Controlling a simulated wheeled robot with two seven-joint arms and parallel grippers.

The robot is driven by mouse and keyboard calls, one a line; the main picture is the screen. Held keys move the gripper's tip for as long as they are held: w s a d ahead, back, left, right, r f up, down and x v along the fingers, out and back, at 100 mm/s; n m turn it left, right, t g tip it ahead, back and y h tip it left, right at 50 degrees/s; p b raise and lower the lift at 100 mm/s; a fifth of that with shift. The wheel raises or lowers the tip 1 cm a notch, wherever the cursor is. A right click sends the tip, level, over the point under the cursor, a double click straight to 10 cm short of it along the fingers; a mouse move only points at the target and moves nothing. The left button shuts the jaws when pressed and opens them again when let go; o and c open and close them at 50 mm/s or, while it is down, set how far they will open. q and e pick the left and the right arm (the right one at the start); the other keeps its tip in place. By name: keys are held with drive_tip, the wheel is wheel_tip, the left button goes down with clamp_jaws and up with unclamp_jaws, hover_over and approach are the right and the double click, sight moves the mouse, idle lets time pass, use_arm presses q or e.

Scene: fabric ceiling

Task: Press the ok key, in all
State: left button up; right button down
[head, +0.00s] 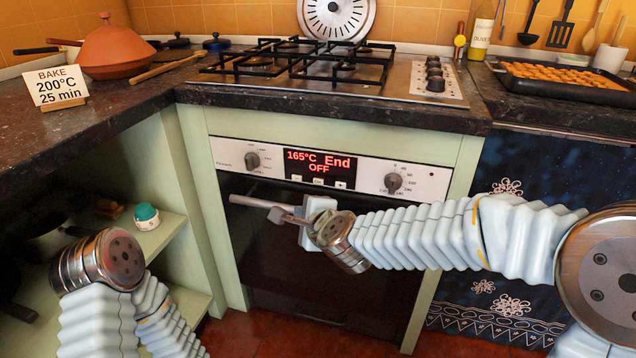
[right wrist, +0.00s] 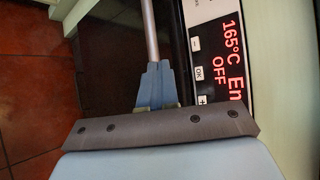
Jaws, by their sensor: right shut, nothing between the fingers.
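The oven's display (head: 319,161) reads 165°C, End and OFF in red. Below it is a row of small white keys: minus, the ok key (head: 318,182) in the middle, and plus. The ok key also shows in the right wrist view (right wrist: 199,73), uncovered. My right gripper (head: 274,213) is below and to the left of the ok key, in front of the oven door by the handle bar. Its fingers (right wrist: 157,80) are shut and empty, apart from the key in the picture. I cannot tell whether they touch the handle. My left gripper is not in view; only the left arm shows.
The oven handle (head: 248,201) runs across the door below the panel. Round knobs (head: 252,160) (head: 393,182) flank the display. A sign (head: 57,87) on the counter reads BAKE 200°C 25 min. A gas hob (head: 300,68) and a baking tray (head: 565,85) are above.

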drive_tip(key=shift+w+d, duration=0.45)
drive_tip(key=shift+w, duration=0.95)
drive_tip(key=shift+w+d, duration=0.5)
drive_tip(key=shift+w, duration=0.9)
drive_tip(key=shift+w+d, duration=0.45)
drive_tip(key=shift+w, duration=0.95)
drive_tip(key=shift+w+d, duration=0.1)
drive_tip(key=shift+w, duration=0.3)
drive_tip(key=shift+w+d, duration=0.2)
drive_tip(key=shift+w, duration=0.25)
drive_tip(key=shift+s, duration=0.15)
drive_tip(key=shift+s+a, duration=0.3)
drive_tip(key=shift+s, duration=0.4)
drive_tip(key=shift+s+a, duration=0.25)
drive_tip(key=shift+s, duration=0.55)
drive_tip(key=shift+s+a, duration=0.25)
drive_tip(key=shift+s, duration=0.55)
drive_tip(key=shift+s+a, duration=0.25)
drive_tip(key=shift+s, duration=0.55)
